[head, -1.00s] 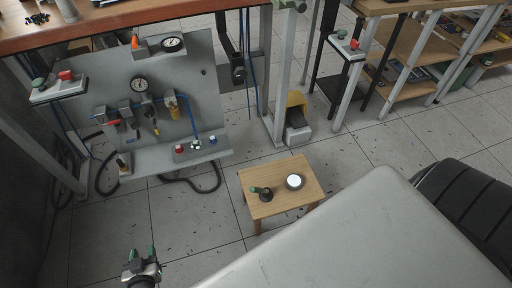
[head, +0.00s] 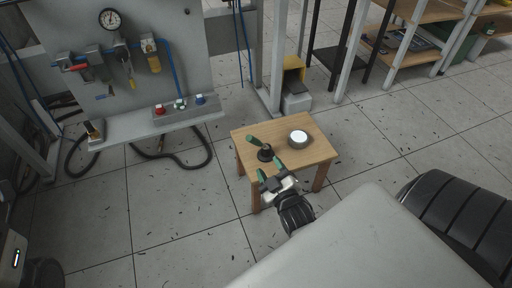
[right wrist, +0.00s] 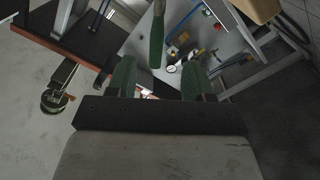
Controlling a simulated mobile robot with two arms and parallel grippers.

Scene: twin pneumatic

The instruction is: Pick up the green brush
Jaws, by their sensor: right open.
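The green brush (head: 256,143) stands on the small wooden table (head: 318,155), its green handle tilted up to the left from a dark round base. My right gripper (head: 275,171) is open at the table's front edge, just in front of the brush. In the right wrist view, a green handle (right wrist: 157,35), which looks like the brush's, shows beyond and between the open green fingertips (right wrist: 159,77). It appears apart from both fingers. The brush's base is not clear there. My left gripper is not in view.
A round white-topped object (head: 298,139) stands on the table right of the brush. A pneumatic panel (head: 160,90) with a gauge, hoses and buttons stands at the left. A yellow-and-grey box (head: 294,90) is on the floor behind the table.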

